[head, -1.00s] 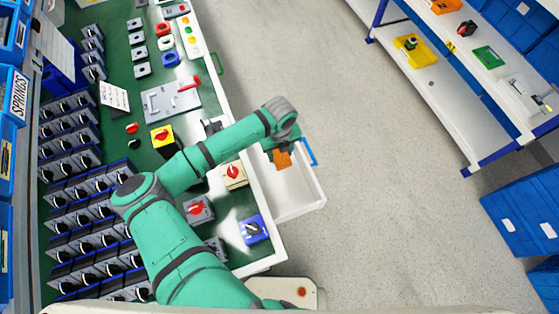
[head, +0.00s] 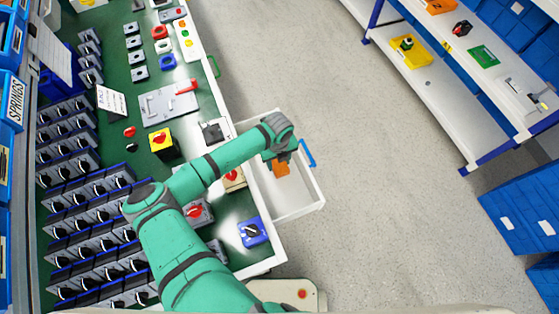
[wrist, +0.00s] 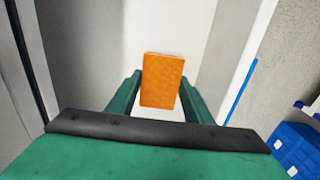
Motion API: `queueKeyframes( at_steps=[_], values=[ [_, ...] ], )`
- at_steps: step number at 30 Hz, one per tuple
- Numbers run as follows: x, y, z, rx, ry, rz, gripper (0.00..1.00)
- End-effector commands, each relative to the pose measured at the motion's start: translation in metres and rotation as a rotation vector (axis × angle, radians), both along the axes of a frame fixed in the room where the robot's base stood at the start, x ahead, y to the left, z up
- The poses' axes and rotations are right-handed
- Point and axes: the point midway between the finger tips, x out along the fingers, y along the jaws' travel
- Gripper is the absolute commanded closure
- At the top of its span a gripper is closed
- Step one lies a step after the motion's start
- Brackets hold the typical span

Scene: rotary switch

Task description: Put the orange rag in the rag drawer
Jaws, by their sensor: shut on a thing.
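The orange rag (head: 281,170) is below my gripper (head: 279,163), over the open white drawer (head: 306,206). In the wrist view the orange rag (wrist: 161,80) stands between the two green fingers of my gripper (wrist: 158,95), which are shut on it. The drawer's white floor (wrist: 170,25) shows behind the rag. The drawer is pulled out from the bench, with a blue handle (head: 307,153) on its front. Whether the rag touches the drawer floor I cannot tell.
The green-topped bench (head: 150,75) carries switches, including a blue one (head: 252,231) and a yellow one (head: 161,141). White shelves (head: 450,110) and blue bins (head: 515,215) stand at the right. The grey floor between is clear.

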Motion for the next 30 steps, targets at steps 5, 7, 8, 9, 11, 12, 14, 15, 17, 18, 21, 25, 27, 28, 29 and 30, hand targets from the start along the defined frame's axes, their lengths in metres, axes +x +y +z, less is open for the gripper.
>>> queueKeyframes(
  at_steps=[5,7,8,9,11,12,14,15,17,18,21,25,27,28,29,30],
  values=[
    [0.000,0.000,-0.005,0.000,0.001,0.001,0.75],
    [0.000,0.000,-0.006,0.000,0.000,0.001,0.75],
    [0.000,0.000,-0.006,0.000,0.000,0.001,0.75],
    [0.000,0.001,-0.006,0.000,0.000,0.001,0.75],
    [0.000,0.001,-0.006,0.000,0.000,0.002,0.40],
    [0.000,0.001,-0.006,0.000,0.000,0.002,0.35],
    [0.000,0.001,-0.006,0.000,0.000,0.003,0.35],
    [0.000,0.001,-0.006,0.000,0.000,0.003,0.35],
    [0.000,0.002,-0.006,0.000,0.000,0.003,0.35],
    [0.000,0.002,-0.006,0.000,0.000,0.004,0.35],
    [0.000,0.002,-0.005,0.000,0.000,0.005,0.35],
    [0.000,0.003,0.005,0.000,-0.001,0.004,0.35],
    [0.000,0.003,0.014,-0.001,-0.001,0.005,0.35],
    [0.000,0.003,0.020,-0.001,-0.002,0.005,0.35],
    [0.001,0.003,0.026,-0.001,-0.001,0.005,0.35],
    [0.001,0.003,0.034,0.000,-0.003,0.004,0.35]
  ],
)
